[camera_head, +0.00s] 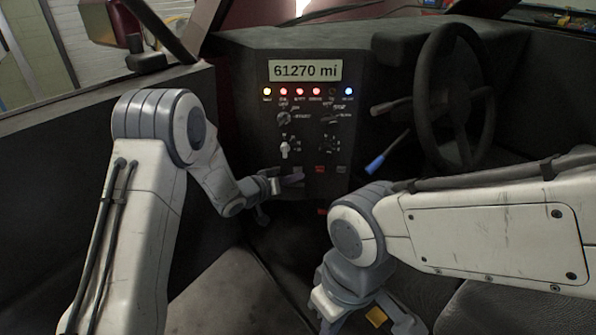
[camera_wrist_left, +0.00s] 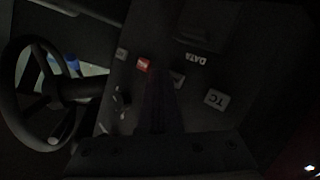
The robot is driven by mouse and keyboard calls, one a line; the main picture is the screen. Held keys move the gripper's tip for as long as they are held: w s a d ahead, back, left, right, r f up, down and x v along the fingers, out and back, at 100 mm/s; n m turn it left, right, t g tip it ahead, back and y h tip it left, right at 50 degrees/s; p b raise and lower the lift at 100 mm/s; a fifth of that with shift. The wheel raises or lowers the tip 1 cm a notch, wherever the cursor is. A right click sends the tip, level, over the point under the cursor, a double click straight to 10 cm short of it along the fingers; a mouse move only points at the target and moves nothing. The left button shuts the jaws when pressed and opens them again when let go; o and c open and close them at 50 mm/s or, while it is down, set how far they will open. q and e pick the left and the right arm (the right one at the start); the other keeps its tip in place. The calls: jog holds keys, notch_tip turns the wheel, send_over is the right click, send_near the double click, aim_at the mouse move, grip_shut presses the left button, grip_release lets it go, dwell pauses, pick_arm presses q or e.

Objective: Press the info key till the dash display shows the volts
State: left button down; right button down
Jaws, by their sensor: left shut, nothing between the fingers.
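The dash display (camera_head: 305,70) at the top of the dark centre panel reads "61270 mi". My left gripper (camera_head: 294,179) is shut and empty at the lower left of the panel, by the row of small keys. In the left wrist view its dark fingers (camera_wrist_left: 160,104) reach the panel between a red key (camera_wrist_left: 143,65) and a pale key marked TC (camera_wrist_left: 216,99). A small pale key (camera_wrist_left: 178,80) beside the fingers is partly covered and its label is unreadable. I cannot tell which key is the info key, or whether the fingertips touch one. My right gripper (camera_head: 365,314) hangs low at the bottom.
A row of lit lamps (camera_head: 307,91) and several knobs (camera_head: 285,148) are on the panel. A steering wheel (camera_head: 452,95) and a blue-tipped stalk (camera_head: 376,165) stand to the right. The label DATA (camera_wrist_left: 195,58) shows in the wrist view.

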pick_arm(q)
jog(key=shift+w, duration=0.15)
dwell(0.7)
jog(key=shift+w+p, duration=0.3)
jog(key=shift+w, duration=0.35)
dwell(0.5)
jog(key=shift+s, duration=0.1)
dwell(0.3)
jog(key=shift+s+p, duration=0.3)
jog(key=shift+s, duration=0.4)
jog(key=shift+s, duration=2.5)
jog(key=shift+r, duration=0.1)
